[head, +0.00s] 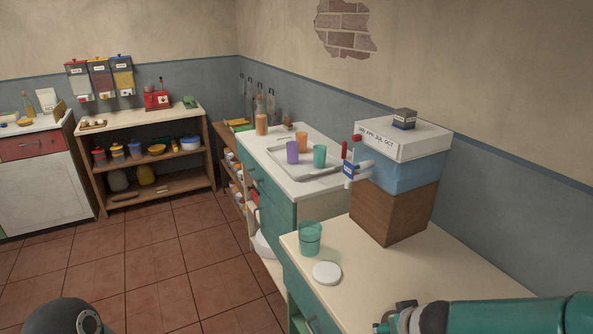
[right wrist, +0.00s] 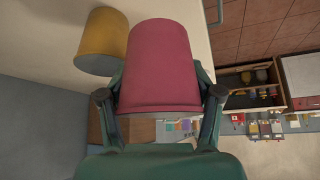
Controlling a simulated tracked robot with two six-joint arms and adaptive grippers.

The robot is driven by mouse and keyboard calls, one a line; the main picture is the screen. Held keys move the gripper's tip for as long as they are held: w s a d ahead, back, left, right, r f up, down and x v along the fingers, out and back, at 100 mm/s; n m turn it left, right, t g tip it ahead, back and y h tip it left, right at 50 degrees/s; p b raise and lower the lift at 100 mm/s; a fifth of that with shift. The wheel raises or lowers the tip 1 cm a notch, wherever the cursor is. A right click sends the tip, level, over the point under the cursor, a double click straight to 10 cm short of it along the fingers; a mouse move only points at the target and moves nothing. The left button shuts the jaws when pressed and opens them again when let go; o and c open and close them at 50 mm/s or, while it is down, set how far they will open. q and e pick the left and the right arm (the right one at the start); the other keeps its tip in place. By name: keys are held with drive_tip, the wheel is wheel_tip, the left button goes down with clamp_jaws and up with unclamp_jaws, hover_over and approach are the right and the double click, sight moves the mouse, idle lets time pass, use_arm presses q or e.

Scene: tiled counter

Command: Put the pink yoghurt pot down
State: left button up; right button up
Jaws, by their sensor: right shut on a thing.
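The pink yoghurt pot (right wrist: 163,55) fills the middle of the right wrist view. My right gripper (right wrist: 162,90) is shut on it, with one finger on each side. I cannot tell whether the pot touches the surface behind it. The pot is not visible in the head view, where only part of my right arm (head: 490,317) shows along the bottom right edge. My left gripper is not in view.
A yellow pot (right wrist: 98,42) is beside the pink pot in the right wrist view. The near counter (head: 390,285) holds a teal cup (head: 310,238), a round white lid (head: 327,273) and stacked boxes (head: 395,212). Its front right part looks clear. A tray (head: 325,174) with cups stands beyond.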

drive_tip(key=shift+w+a+f+m+h, duration=0.15)
drive_tip(key=shift+w+f+m, duration=0.1)
drive_tip(key=shift+w+f, duration=0.3)
drive_tip(key=shift+w+a+f+m+h, duration=0.15)
drive_tip(key=shift+w+f+m, duration=0.1)
drive_tip(key=shift+w+f, duration=0.3)
drive_tip(key=shift+s, duration=0.1)
drive_tip(key=shift+r, duration=0.1)
